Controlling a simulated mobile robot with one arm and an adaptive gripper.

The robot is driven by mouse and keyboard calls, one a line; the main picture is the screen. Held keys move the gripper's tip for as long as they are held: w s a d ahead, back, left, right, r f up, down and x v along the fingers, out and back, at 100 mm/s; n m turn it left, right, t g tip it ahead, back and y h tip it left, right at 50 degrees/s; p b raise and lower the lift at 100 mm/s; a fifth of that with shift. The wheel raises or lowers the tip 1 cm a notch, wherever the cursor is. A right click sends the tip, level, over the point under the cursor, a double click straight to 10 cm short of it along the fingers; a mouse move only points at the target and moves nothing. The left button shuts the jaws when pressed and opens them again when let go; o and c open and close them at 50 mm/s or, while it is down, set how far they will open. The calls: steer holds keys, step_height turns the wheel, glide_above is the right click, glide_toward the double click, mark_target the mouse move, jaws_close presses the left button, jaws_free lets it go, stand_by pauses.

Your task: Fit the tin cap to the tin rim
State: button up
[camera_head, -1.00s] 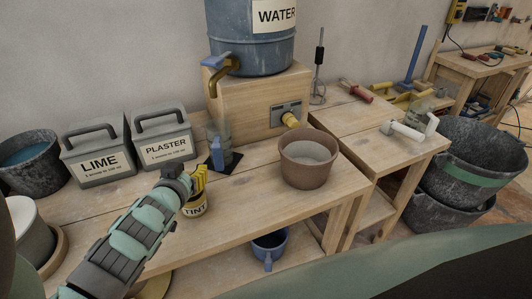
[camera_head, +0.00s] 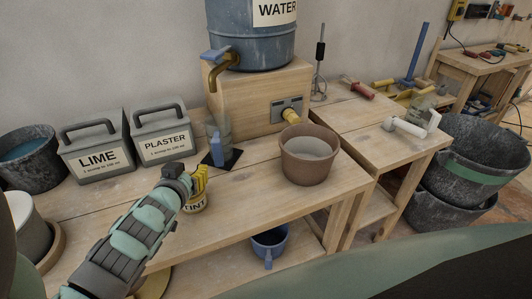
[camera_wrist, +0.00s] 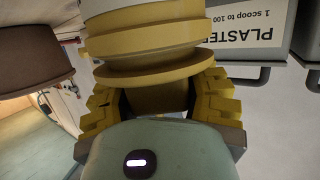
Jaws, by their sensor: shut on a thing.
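The tint tin (camera_head: 196,204) stands upright on the bench, its label partly hidden behind my arm. My gripper (camera_head: 199,182) is directly over it, fingers pointing down. In the wrist view, which is upside down, my yellow fingers (camera_wrist: 157,100) are shut on the narrow part of the yellow tin cap (camera_wrist: 152,72). The cap's wide flange lies just beyond the fingertips. The tin rim (camera_wrist: 150,38) is right against or very close to that flange, roughly in line with it. I cannot tell whether the cap is seated or a thin gap is left.
Lime (camera_head: 98,160) and plaster (camera_head: 165,143) boxes stand behind, at the wall. A glass jar (camera_head: 218,140) stands on a dark mat behind the tin. A brown bucket (camera_head: 309,170) is at the right. The bench front between tin and bucket is clear.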

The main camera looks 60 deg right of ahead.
steer(key=shift+f, duration=0.3)
steer(key=shift+f+b, duration=0.15)
steer(key=shift+b, duration=0.15)
jaws_close()
steer(key=o, duration=1.2)
jaws_free()
steer(key=shift+v, duration=6)
